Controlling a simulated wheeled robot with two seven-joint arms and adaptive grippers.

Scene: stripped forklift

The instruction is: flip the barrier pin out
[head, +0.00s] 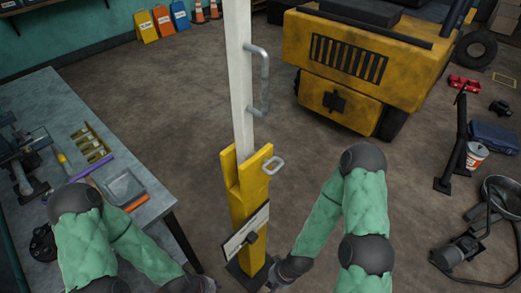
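A white barrier arm (240,75) stands upright in a yellow post (250,208) at the middle of the head view. A light grey loop (273,166), which looks like the barrier pin's handle, sticks out on the right near the post's top. A longer grey handle (264,80) is fixed to the white arm higher up. My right gripper (276,284) is low beside the post's foot, below the pin and apart from it; its fingers are too small and dark to read. My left arm ends at the bottom edge, left of the post; its fingers are out of the picture.
A grey workbench (50,98) with tools and a metal tray (124,187) stands at the left. A tilted sign plate (245,232) is on the post's front. A yellow forklift (355,60) is behind at the right. The floor between post and forklift is clear.

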